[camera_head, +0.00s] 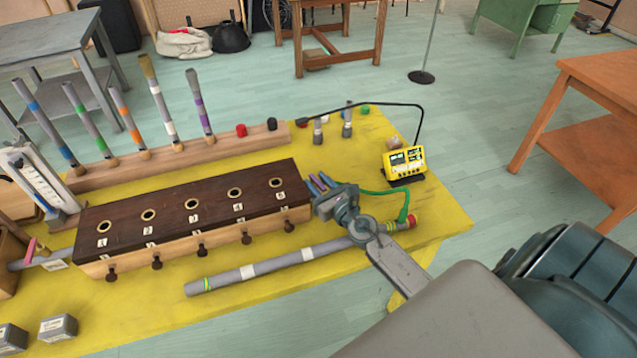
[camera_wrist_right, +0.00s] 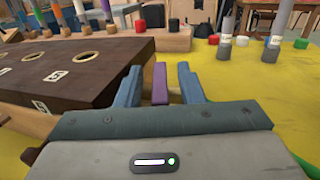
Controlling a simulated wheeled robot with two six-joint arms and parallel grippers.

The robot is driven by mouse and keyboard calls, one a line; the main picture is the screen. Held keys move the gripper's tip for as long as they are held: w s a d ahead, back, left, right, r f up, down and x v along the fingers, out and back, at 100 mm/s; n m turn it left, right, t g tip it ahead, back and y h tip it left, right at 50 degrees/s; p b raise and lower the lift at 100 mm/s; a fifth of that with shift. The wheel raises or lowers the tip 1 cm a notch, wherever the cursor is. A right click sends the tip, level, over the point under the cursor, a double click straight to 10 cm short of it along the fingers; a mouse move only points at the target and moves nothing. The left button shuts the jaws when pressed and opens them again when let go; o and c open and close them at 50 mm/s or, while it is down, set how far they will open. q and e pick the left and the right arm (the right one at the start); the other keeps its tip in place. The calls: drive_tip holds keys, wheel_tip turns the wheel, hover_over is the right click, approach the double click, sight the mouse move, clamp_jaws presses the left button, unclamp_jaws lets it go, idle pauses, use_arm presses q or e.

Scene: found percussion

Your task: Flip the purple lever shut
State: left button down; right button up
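The purple lever (camera_wrist_right: 159,83) shows in the right wrist view as an upright-looking bar beside the right end of the dark-topped wooden box (camera_head: 190,208). My right gripper (camera_wrist_right: 159,85) is open, with one blue finger on each side of the lever and a visible gap on both sides. In the head view my right gripper (camera_head: 320,184) is at the box's right end, by hole 5, and largely hides the lever. The lever's base is hidden behind the gripper body in the wrist view. My left gripper is not in view.
A grey tube (camera_head: 270,266) lies in front of the box. A rack (camera_head: 180,151) of banded tubes stands behind it. A yellow device (camera_head: 404,164) with a green cable sits to the right. A pink piece (camera_head: 31,249) is at the far left. The yellow mat's front is mostly clear.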

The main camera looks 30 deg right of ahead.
clamp_jaws()
drive_tip(key=shift+a+r+m+h+p, duration=0.15)
drive_tip(key=shift+m+h+p, duration=0.2)
drive_tip(key=shift+h+p, duration=0.25)
drive_tip(key=shift+a+r+m+h+p, duration=0.15)
drive_tip(key=shift+m+h+p, duration=0.2)
drive_tip(key=shift+h+p, duration=0.25)
drive_tip(key=shift+a+f+m+g+h+p, duration=0.15)
drive_tip(key=shift+m+h+p, duration=0.15)
drive_tip(key=shift+m+h, duration=0.25)
drive_tip(key=shift+f+m+g+h+p, duration=0.15)
drive_tip(key=shift+m+h+p, duration=0.2)
drive_tip(key=shift+h, duration=0.4)
unclamp_jaws()
